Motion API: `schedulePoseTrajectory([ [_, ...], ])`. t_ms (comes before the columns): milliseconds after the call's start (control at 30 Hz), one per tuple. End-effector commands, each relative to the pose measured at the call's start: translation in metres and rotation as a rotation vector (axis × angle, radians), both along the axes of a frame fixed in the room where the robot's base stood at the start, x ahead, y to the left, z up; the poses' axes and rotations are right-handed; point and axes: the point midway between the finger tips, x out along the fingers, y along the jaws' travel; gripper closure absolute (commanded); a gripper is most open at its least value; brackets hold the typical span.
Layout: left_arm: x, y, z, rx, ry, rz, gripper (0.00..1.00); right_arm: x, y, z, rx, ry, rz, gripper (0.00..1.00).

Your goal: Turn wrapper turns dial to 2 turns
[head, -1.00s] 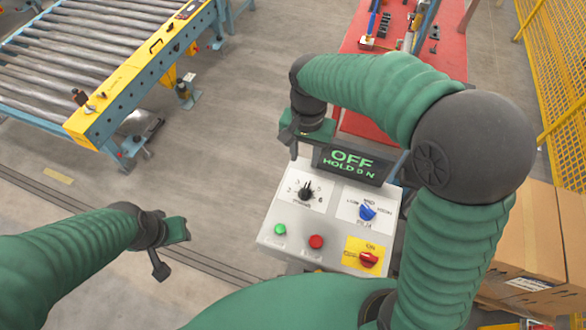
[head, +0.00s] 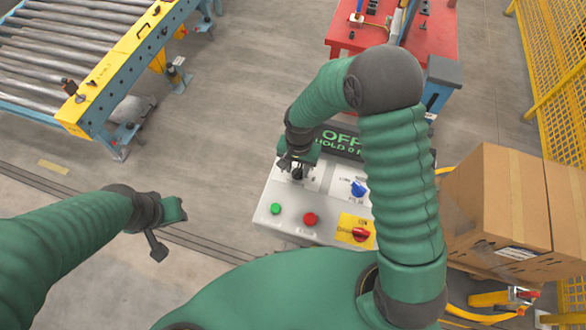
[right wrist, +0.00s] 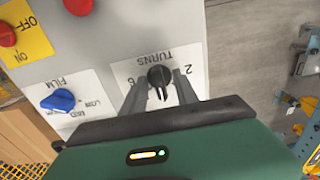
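The black turns dial (right wrist: 160,77) sits on a white label plate marked TURNS, with a 2 and a 6 readable, in the right wrist view. My right gripper (right wrist: 160,84) is open, with one finger on each side of the dial and gaps visible between. In the head view the dial (head: 297,173) is partly hidden under my right gripper (head: 290,165). The control panel (head: 288,228) is light grey. My left gripper (head: 170,228) hangs in free space left of the panel; its finger opening is unclear.
The panel also has a green button (head: 275,208), a red button (head: 310,219), a blue film knob (head: 358,188) and a red switch (head: 360,234) on yellow. A display (head: 338,142) reads OFF, HOLD. Cardboard boxes (head: 495,205) stand right; a roller conveyor (head: 75,50) stands upper left.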

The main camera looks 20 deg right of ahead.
Motion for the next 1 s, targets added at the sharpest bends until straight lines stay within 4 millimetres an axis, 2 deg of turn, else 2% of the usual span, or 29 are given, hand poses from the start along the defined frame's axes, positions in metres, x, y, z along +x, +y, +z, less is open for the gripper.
schedulePoseTrajectory([
  [100,-0.0002,-0.0001,-0.0001,0.0,0.0,0.0,0.64,0.0006,-0.0003,-0.0001,0.0,0.0,0.0,0.66],
  [367,-0.0001,-0.0002,-0.0001,0.0,0.0,-0.001,0.64,0.0018,0.0021,-0.0001,-0.004,0.003,0.001,1.0],
  [767,-0.0001,-0.0001,-0.0001,0.0,0.0,0.0,0.64,0.0001,0.0022,0.0,-0.001,0.003,0.01,1.0],
  [1000,0.0,-0.0001,0.0006,0.0,0.0,0.0,0.64,-0.0005,0.0029,0.0001,-0.001,0.006,0.091,1.0],
])
